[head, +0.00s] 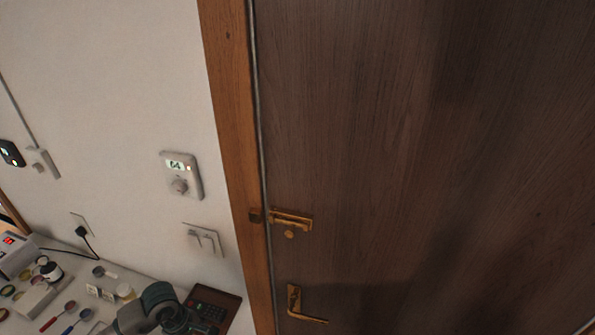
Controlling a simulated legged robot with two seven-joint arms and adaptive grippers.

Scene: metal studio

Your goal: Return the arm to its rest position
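Neither of my grippers shows clearly in the head view. A grey and dark teal rounded form (155,308) rises at the bottom edge, in front of the table. It looks like a link of an arm, but I cannot be sure, and no fingertips show on it. My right arm is out of view.
A closed-looking dark wooden door (400,130) with a brass latch (291,219) and lever handle (300,305) fills the right. A thermostat (181,176) and hooks (203,239) are on the wall. A cluttered white table (150,282) with a dark keypad device (213,306) stands at lower left.

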